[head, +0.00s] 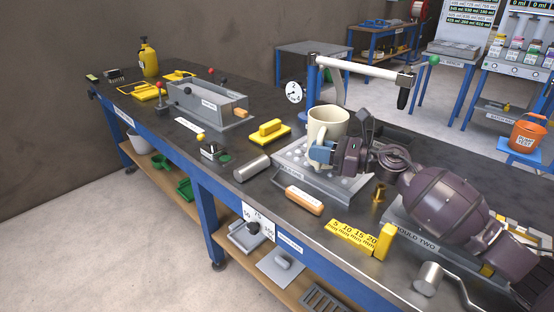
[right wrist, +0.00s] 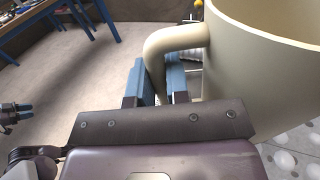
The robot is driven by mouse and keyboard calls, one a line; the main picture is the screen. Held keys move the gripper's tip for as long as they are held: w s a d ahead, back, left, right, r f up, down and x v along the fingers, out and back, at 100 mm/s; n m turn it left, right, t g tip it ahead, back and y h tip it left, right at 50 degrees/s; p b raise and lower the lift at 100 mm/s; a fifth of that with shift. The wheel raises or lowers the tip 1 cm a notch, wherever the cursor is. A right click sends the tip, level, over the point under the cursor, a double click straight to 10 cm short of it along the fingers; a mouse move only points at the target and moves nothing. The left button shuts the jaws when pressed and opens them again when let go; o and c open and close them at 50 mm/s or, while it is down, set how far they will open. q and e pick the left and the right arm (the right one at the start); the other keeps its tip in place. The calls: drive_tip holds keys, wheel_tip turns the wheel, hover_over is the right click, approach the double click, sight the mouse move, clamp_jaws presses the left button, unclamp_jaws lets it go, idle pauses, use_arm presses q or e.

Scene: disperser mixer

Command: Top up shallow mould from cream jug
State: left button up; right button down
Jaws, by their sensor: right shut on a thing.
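The cream jug (head: 328,122) is roughly upright over the grey, round-dimpled plate labelled as a mould (head: 288,172). My right gripper (head: 322,152) is shut on its handle; the blue fingers and handle (right wrist: 165,60) also show in the right wrist view. The jug's contents are hidden. A second plate labelled MOULD TWO (head: 398,228) lies to the right, largely behind my arm. I cannot tell which mould is shallow. What looks like my left gripper (right wrist: 18,114) shows small at the left edge of the right wrist view; its jaw state is unclear.
A yellow stepped gauge (head: 352,238) and an orange-handled block (head: 304,200) lie at the front edge. A metal cylinder (head: 252,168) and a yellow float (head: 268,132) lie left of the jug. A grey trough (head: 208,106) stands farther back. A white-armed stand (head: 365,70) rises behind the jug.

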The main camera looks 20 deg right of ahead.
sight(321, 133)
wheel_tip(321, 133, up, 2)
drive_tip(key=shift+r+p, duration=0.1)
drive_tip(key=shift+p, duration=0.3)
drive_tip(key=shift+r+p, duration=0.5)
drive_tip(key=shift+r, duration=0.6)
use_arm(q)
drive_tip(key=r, duration=0.2)
drive_tip(key=shift+w+r, duration=0.3)
drive_tip(key=shift+r, duration=0.1)
use_arm(e)
drive_tip(key=shift+f, duration=0.2)
use_arm(q)
drive_tip(key=shift+w+t, duration=0.2)
drive_tip(key=shift+t, duration=0.1)
